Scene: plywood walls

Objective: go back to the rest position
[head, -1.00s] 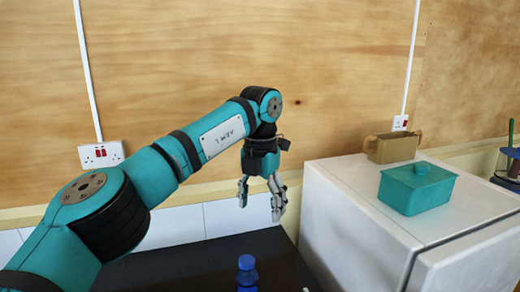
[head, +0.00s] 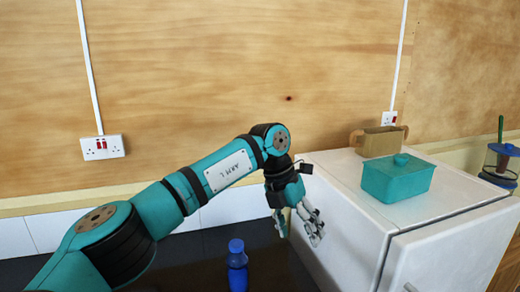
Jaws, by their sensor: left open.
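My left arm comes in from the left in the head view, and its gripper (head: 299,228) hangs pointing down in front of the white cabinet's left side. The gripper's fingers are apart with nothing between them. It is above the dark counter (head: 190,262), to the upper right of a blue bottle (head: 237,268), and apart from it. My right gripper is not in view.
A white cabinet (head: 345,215) stands at the right. On its top are a teal lidded box (head: 398,180) and a brown two-handled container (head: 379,142). A glass jar (head: 500,165) is at the far right. A wall socket (head: 103,147) is at the left.

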